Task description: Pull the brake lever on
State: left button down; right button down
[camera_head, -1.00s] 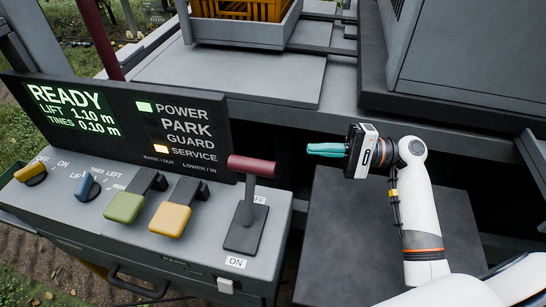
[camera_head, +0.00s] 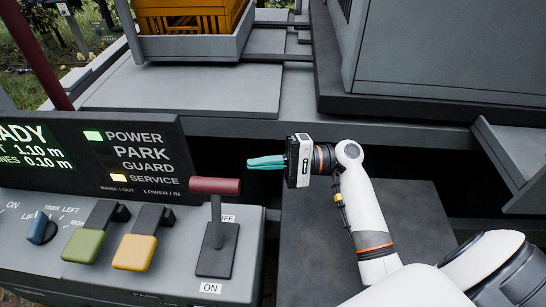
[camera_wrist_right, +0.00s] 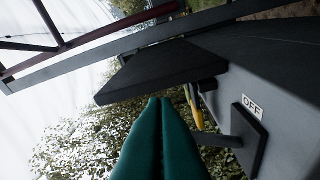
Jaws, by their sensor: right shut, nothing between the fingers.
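The brake lever (camera_head: 215,187) has a dark red T-shaped handle on a grey stem. It rises from a dark plate (camera_head: 216,262) on the console, between an ON label (camera_head: 210,288) at the front and a partly hidden OFF label behind. My right gripper (camera_head: 250,163) has teal fingers, shut and empty, pointing left. Its tips are just right of and slightly above the handle in the picture; I cannot tell whether they touch. In the right wrist view the fingers (camera_wrist_right: 160,100) hide the handle; the stem (camera_wrist_right: 215,140) and OFF label (camera_wrist_right: 252,106) show. My left gripper is out of view.
A status display (camera_head: 140,150) reads PARK and GUARD, with lights at POWER and SERVICE. A green lever (camera_head: 83,246), a yellow lever (camera_head: 134,252) and a blue knob (camera_head: 40,228) stand left of the brake lever. An orange crate (camera_head: 190,17) sits behind.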

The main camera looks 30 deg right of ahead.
jog(key=s+a+r+p, duration=0.1)
jog(key=a+p, duration=0.3)
jog(key=a, duration=0.3)
jog(key=shift+s+r, duration=0.25)
jog(key=shift+r, duration=0.05)
jog(key=shift+d, duration=0.1)
jog(key=shift+w, duration=0.1)
